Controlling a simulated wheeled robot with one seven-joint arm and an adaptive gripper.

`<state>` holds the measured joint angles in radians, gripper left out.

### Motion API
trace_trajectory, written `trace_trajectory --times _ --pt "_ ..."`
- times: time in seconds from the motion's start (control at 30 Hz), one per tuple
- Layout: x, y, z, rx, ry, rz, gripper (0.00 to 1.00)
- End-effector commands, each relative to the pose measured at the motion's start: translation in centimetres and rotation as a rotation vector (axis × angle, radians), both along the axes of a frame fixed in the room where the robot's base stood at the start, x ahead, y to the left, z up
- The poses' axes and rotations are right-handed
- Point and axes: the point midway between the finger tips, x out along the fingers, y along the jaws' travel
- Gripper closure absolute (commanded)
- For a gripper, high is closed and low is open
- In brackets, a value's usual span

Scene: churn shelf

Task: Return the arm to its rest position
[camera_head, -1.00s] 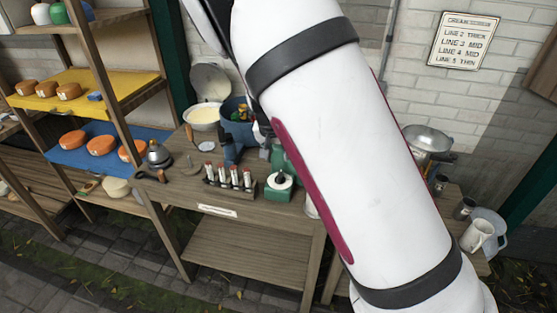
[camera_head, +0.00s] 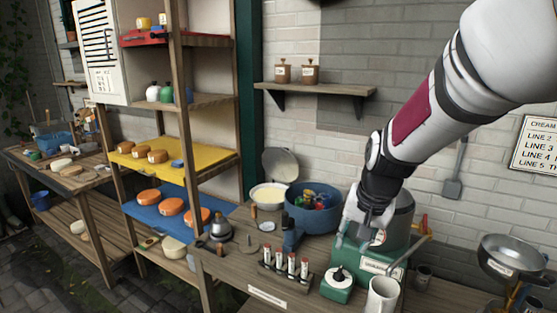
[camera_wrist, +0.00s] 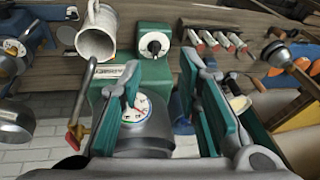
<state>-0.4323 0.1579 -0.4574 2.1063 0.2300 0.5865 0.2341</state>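My arm reaches in from the upper right of the head view. My gripper (camera_head: 368,232) points down in front of the green machine (camera_head: 388,258) on the workbench. In the wrist view my gripper (camera_wrist: 165,95) shows its two fingers spread apart with nothing between them. The green machine's round dial (camera_wrist: 136,108) is seen beyond the gap between the fingers. I cannot tell whether a finger touches the machine.
Close below my gripper stand a white mug (camera_head: 382,295), a green box with a knob (camera_head: 338,284) and a rack of red-topped tubes (camera_head: 286,265). A blue tub (camera_head: 312,215) is left. A metal pan (camera_head: 511,252) is right. A wall shelf (camera_head: 315,90) holds two jars.

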Motion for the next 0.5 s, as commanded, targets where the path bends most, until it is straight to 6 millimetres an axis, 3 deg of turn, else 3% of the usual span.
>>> trace_trajectory --times 0.03,0.2,0.5 --pt "-1.4 -0.1 1.5 0.018 -0.013 0.020 0.69" --pt "-6.3 -0.3 5.5 0.039 -0.048 0.110 0.69" --pt "-15.6 -0.9 10.1 -0.032 -0.130 0.264 0.69"
